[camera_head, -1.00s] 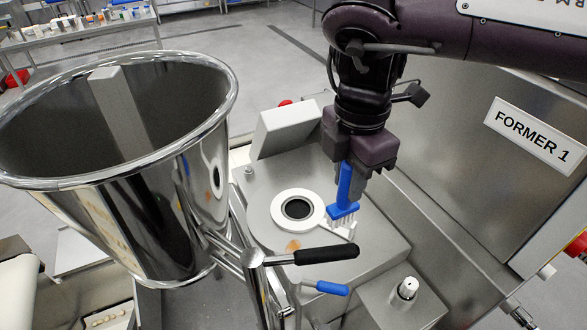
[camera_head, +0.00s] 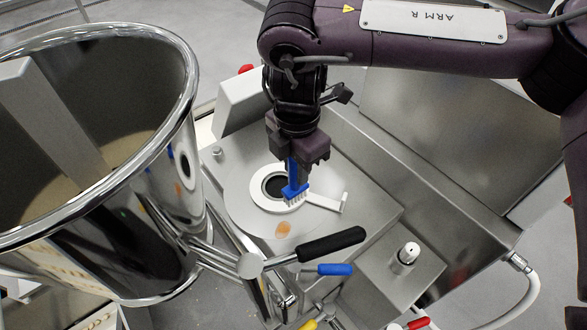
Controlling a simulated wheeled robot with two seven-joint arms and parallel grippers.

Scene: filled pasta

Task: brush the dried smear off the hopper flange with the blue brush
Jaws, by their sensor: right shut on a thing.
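The hopper flange (camera_head: 240,213) is a round grey metal plate with a white ring (camera_head: 259,200) around a dark hole. The dried smear (camera_head: 283,229) is a small orange-tan patch on the flange, on the near side of the ring. My right gripper (camera_head: 293,160) points down and is shut on the blue brush (camera_head: 296,189). The brush is upright with its pale bristles down, over the ring's right side and partly hiding the hole. The smear lies below the bristles in the picture, apart from them. I cannot tell if the bristles touch the ring. My left gripper is not in view.
The large shiny hopper (camera_head: 150,225) fills the left. A black-handled lever (camera_head: 331,244) and a blue-handled lever (camera_head: 335,269) stand close in front of the flange. A white tab (camera_head: 325,202) sticks out right of the ring. A capped post (camera_head: 408,254) stands at the right.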

